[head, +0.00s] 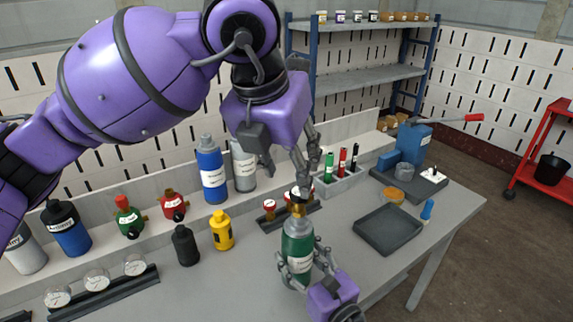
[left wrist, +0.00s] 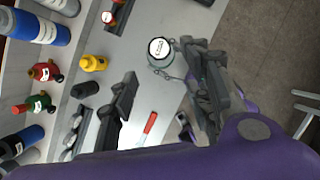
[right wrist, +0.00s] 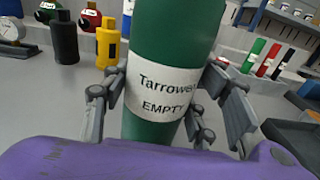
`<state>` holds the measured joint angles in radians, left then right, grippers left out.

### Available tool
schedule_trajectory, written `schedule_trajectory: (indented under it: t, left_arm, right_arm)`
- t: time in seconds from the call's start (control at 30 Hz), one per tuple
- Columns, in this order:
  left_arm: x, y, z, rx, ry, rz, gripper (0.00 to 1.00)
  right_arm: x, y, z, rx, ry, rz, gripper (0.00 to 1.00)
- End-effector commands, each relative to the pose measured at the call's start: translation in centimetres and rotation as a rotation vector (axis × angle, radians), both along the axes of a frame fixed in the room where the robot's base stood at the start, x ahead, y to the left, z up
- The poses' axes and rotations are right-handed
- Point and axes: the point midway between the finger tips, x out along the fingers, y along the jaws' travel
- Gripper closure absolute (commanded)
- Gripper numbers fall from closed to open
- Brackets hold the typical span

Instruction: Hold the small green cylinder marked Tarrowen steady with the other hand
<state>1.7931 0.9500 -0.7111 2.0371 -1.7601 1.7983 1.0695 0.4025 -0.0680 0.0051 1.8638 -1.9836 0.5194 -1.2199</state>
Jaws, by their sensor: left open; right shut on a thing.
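The small green cylinder (head: 297,243) stands upright on the grey table, with a brass-coloured neck and a dark top. In the right wrist view its white label reads Tarrowen, EMPTY (right wrist: 163,88). My right gripper (head: 302,264) is shut on its body, with fingers on both sides. My left gripper (head: 288,168) is open and empty above the cylinder, apart from it, fingers pointing down. In the left wrist view the cylinder's round top (left wrist: 160,48) carries a white printed disc, with a thin chain beside it.
A yellow bottle (head: 222,230) and a black bottle (head: 185,246) stand left of the cylinder. Behind it are a rack with red-topped parts (head: 269,209) and a marker holder (head: 341,181). A dark tray (head: 388,230) lies right. A red-handled tool (left wrist: 150,122) lies on the table.

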Motion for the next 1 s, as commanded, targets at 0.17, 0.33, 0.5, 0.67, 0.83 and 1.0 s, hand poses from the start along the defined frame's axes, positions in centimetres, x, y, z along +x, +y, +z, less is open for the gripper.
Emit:
schedule_trajectory:
  t: [0.17,0.33,0.5,0.67,0.83,1.0]
  left_arm:
    - [0.2,0.2,-0.1,0.048,-0.027,-0.107,0.55]
    - [0.6,0.0,-1.3,0.053,-0.028,-0.124,0.55]
    - [1.6,-0.5,-4.0,0.054,-0.025,-0.124,0.55]
    - [2.6,-1.0,-6.9,0.053,-0.026,-0.123,0.55]
    - [3.6,-1.5,-9.3,0.053,-0.027,-0.124,0.55]
    - [4.2,-1.7,-10.7,0.052,-0.028,-0.122,0.55]
  right_arm:
    - [0.0,0.0,0.0,0.0,0.0,0.0,0.77]
    - [0.0,0.0,0.0,0.0,0.0,0.0,0.77]
    - [0.0,0.0,0.0,0.0,0.0,0.0,0.77]
    - [0.0,0.0,0.0,0.0,0.0,0.0,0.77]
    - [0.0,0.0,0.0,0.0,0.0,0.0,0.77]
    - [0.0,0.0,0.0,0.0,0.0,0.0,0.77]
